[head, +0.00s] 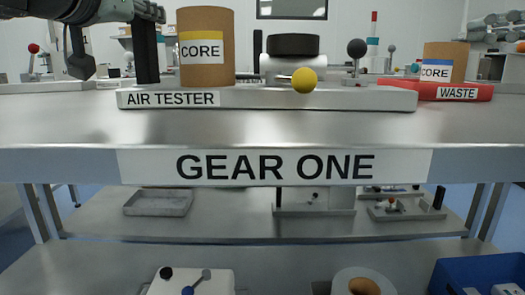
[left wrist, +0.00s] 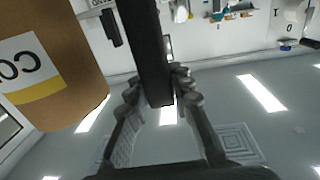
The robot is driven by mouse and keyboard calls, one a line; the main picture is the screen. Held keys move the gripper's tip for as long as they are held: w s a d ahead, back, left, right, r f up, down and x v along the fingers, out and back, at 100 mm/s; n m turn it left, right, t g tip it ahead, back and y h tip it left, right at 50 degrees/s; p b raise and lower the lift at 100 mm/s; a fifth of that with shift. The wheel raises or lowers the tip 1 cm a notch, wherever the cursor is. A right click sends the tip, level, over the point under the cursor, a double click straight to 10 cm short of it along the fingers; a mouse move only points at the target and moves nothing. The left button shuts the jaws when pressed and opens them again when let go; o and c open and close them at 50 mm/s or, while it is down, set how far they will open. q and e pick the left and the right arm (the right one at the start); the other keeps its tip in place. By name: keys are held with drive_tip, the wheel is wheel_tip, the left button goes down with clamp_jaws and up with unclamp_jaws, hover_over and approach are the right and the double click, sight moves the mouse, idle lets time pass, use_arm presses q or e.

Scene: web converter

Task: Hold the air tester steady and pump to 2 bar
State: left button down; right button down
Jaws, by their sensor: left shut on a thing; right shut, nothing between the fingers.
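The air tester (head: 265,97) is a grey base plate with a name label, on the metal table. A black upright post (head: 147,52) stands at its left end. My left gripper (head: 150,12) is shut on the upper part of this post; the left wrist view shows both fingers (left wrist: 160,90) against the black bar (left wrist: 145,45). A yellow ball (head: 304,80) on a thin rod sits at the tester's front middle, before a silver cylinder with a black cap (head: 293,45). No pressure reading can be made out. My right gripper is not in view.
A brown core (head: 206,65) with a yellow label stands right of the post, close to my left gripper in the left wrist view (left wrist: 60,50). The table's front strip (head: 265,125) is clear.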

use_arm(q)
drive_tip(key=c, duration=1.3)
unclamp_jaws()
drive_tip(key=shift+f, duration=0.15)
drive_tip(key=shift+r, duration=0.2)
drive_tip(key=s, duration=1.2)
drive_tip(key=shift+a, duration=0.4)
drive_tip(key=shift+f, duration=0.1)
